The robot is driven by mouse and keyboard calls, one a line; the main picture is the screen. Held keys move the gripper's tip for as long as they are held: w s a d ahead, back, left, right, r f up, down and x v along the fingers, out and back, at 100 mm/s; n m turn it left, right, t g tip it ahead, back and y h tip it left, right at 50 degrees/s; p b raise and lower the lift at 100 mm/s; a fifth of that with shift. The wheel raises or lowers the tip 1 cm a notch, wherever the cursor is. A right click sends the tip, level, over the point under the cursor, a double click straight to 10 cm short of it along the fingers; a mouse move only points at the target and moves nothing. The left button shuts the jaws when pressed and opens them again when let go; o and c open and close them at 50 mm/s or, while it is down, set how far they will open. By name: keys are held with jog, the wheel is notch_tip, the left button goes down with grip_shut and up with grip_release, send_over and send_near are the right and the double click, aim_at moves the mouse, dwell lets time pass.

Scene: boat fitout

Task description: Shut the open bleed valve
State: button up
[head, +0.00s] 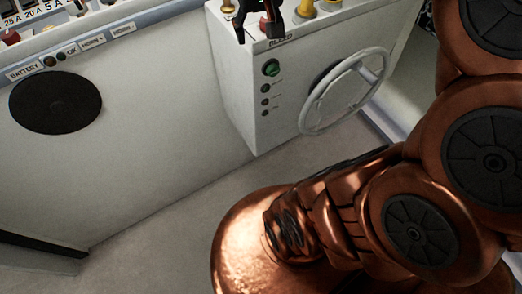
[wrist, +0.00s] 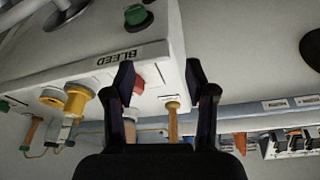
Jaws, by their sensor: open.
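The word BLEED is on a label (wrist: 132,57) along the top front edge of a white console (head: 235,85). Behind the label, a red valve handle (wrist: 139,85) sits on a pale stem in the wrist view. A bit of its red (head: 264,22) shows in the head view between dark fingers. My gripper (wrist: 160,75) is open with its fingers apart. The red handle lies between them in the wrist picture, closer to the left finger, which partly covers it. I cannot tell if they touch. In the head view my gripper (head: 256,33) reaches down from the top edge. The handle's turn angle is unclear.
Yellow valves (wrist: 76,100) and an orange-brown handle (wrist: 172,122) stand close by on the console top. A handwheel (head: 343,93) and green knob (head: 271,68) are on the front. A battery panel (head: 60,66) with switches is at left. The floor below is clear.

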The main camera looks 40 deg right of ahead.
jog(key=s+a+f+n+g+b, duration=0.1)
jog(key=s+a+f+g, duration=0.1)
jog(key=s+a+f, duration=0.3)
jog(key=s+a+f+n+g+y+b, duration=0.1)
jog(key=s+a+f+n+g, duration=0.1)
jog(key=s+a+f, duration=0.4)
jog(key=shift+s+f+n+g, duration=0.3)
jog(key=shift+s+f, duration=1.65)
jog(key=shift+s, duration=0.6)
jog(key=shift+s+a+f, duration=0.1)
jog(key=shift+s+f, duration=0.15)
jog(key=shift+s, duration=0.2)
